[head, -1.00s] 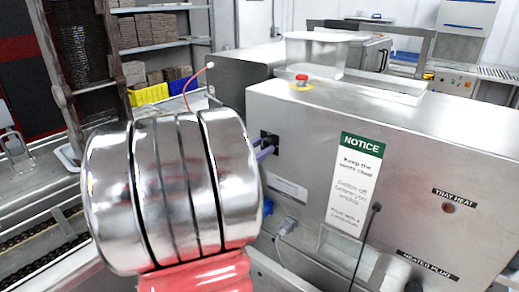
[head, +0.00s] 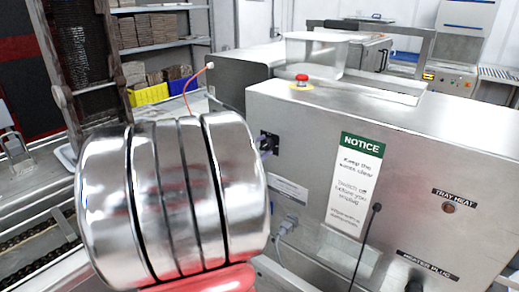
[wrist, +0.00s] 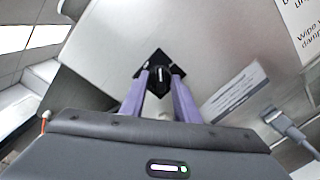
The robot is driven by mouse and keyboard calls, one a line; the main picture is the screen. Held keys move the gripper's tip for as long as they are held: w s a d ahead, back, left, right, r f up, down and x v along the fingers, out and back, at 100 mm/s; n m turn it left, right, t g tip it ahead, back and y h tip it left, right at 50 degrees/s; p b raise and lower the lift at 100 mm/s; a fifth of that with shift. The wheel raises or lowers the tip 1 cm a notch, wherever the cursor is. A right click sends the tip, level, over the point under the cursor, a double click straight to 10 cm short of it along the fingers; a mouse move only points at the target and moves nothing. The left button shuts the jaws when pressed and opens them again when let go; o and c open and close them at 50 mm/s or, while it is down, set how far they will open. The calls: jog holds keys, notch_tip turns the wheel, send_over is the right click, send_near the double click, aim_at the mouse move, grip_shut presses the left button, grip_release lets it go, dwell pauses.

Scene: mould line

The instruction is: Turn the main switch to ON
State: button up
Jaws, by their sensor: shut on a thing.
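The main switch is a black rotary knob (wrist: 158,76) with a small white mark, on a black square plate (wrist: 147,62) fixed to the steel machine's side. In the wrist view the mark runs roughly up and down, and the plate looks turned like a diamond. My gripper (wrist: 159,84) has two purple fingers, one on each side of the knob, shut on it. In the head view the plate (head: 264,134) shows just right of my big silver arm joint, which hides most of the gripper. No ON or OFF lettering is readable.
The steel machine (head: 400,170) carries a green-headed notice (head: 355,185) and a red stop button (head: 302,78) on top. A grey plug with a cable (head: 288,224) sits below the switch; it also shows in the wrist view (wrist: 280,120). A conveyor (head: 40,235) runs at the left.

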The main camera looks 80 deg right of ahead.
jog(key=shift+s+f+m+t, duration=0.1)
jog(key=shift+m+t, duration=0.1)
jog(key=shift+m, duration=2)
jog(key=shift+s+f+m+t, duration=0.1)
jog(key=shift+m+t, duration=0.1)
jog(key=shift+m, duration=2)
jog(key=shift+a+f, duration=0.1)
jog(key=o, duration=1)
jog(key=shift+o, duration=0.2)
jog(key=shift+w, duration=0.1)
jog(key=shift+r, duration=0.2)
jog(key=shift+w+a, duration=0.2)
jog(key=shift+a, duration=0.15)
jog(key=v, duration=1.3)
jog(key=shift+s+f, duration=0.1)
